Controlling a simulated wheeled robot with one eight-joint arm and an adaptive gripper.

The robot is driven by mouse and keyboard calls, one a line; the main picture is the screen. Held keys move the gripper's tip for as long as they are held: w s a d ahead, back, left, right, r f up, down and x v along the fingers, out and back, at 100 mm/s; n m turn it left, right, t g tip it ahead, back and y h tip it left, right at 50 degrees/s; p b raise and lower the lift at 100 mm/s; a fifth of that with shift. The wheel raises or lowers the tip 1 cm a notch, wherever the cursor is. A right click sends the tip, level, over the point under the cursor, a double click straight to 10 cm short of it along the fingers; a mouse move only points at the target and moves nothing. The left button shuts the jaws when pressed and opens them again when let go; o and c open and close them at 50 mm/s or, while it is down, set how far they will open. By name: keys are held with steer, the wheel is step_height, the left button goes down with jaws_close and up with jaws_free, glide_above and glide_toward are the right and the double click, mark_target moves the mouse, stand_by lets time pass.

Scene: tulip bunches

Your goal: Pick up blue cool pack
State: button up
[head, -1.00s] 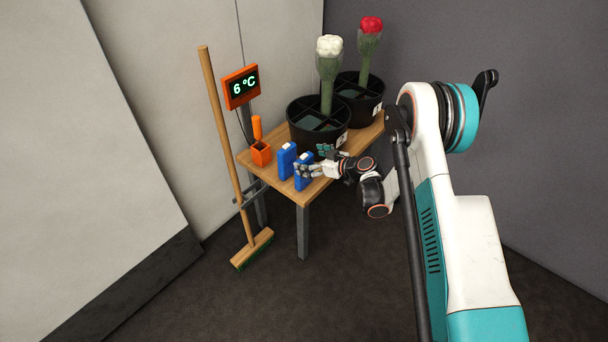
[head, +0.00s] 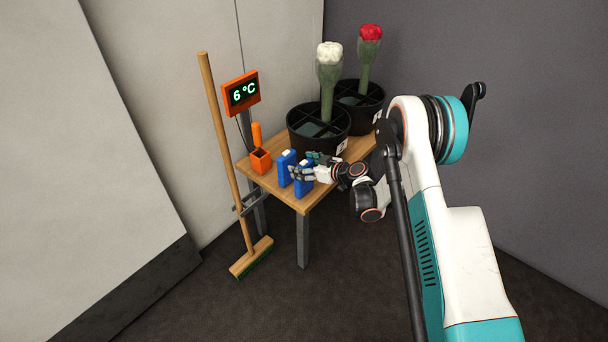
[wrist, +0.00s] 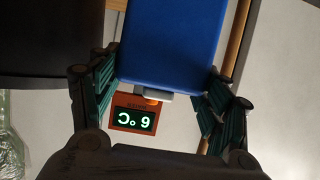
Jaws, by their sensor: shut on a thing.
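Two blue cool packs stand near the front of a small wooden table in the head view. My gripper (head: 301,172) is shut on the right blue cool pack (head: 304,189), its fingers across the upper part. In the wrist view the held pack (wrist: 172,45) fills the upper middle, with a pale cap at its lower end. My gripper's fingers (wrist: 160,84) lie along both its sides. The other blue cool pack (head: 284,168) stands just left of it. I cannot tell whether the held pack still touches the tabletop.
Floor in front is clear.

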steer(key=shift+r, duration=0.1)
step_height(320, 180, up, 20)
steer(key=p, duration=0.7)
steer(key=s+d+r+m+t+h, duration=0.1)
steer(key=s+d+r+m+h, duration=0.1)
steer(key=s+d+r, duration=0.3)
steer(key=s+d+r+m+t+h, duration=0.2)
steer(key=s+d+r, duration=0.2)
steer(key=s+d, duration=0.3)
steer(key=s+d+r+m+t+h, duration=0.1)
steer(key=s+d+r, duration=0.4)
steer(key=d, duration=0.6)
steer(key=shift+s+d+r+m+h, duration=0.15)
steer(key=shift+s+r+m+h, duration=0.2)
steer(key=shift+s+m+h, duration=0.45)
steer(key=shift+w, duration=0.2)
